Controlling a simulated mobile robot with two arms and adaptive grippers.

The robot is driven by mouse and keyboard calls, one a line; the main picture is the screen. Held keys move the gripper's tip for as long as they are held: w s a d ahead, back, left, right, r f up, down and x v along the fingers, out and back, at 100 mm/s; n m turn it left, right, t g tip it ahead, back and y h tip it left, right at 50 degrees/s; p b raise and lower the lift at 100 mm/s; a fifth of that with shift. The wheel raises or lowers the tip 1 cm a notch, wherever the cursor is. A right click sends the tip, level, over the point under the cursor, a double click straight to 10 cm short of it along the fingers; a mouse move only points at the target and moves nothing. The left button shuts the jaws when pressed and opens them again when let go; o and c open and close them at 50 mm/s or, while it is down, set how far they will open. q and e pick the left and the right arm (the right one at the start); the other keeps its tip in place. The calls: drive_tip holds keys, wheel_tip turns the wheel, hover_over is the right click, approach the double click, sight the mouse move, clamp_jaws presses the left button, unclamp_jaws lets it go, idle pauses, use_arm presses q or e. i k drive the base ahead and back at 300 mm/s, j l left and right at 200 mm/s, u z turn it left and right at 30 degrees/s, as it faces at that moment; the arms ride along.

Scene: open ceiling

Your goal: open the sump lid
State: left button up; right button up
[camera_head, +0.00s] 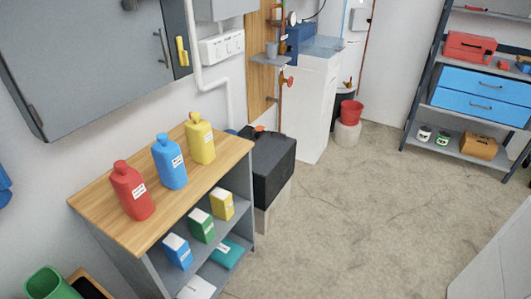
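Neither of my grippers is in view. I cannot tell for sure which thing is the sump. A black box (273,163) stands on a pale block beyond the wooden-topped shelf unit, with a small orange part on its top. Its top looks closed, but part of it is hidden behind the shelf unit. A tall white cabinet (308,105) with a blue-grey top stands farther back against the wall.
The shelf unit (95,198) at left carries red (133,192), blue (170,165) and yellow (200,140) bottles. A grey wall cabinet (90,55) hangs above it. A red bucket (351,112) and a metal rack (416,95) stand at the back. The middle floor (350,220) is clear.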

sight(271, 147)
drive_tip(key=i+l+u, duration=0.1)
drive_tip(key=u, duration=0.5)
drive_tip(key=i+l+u, duration=0.25)
drive_tip(key=l, duration=0.35)
drive_tip(key=i+l+u, duration=0.3)
drive_tip(key=l, duration=0.4)
drive_tip(key=i+l+u, duration=0.15)
drive_tip(key=l, duration=0.25)
drive_tip(key=i, duration=0.05)
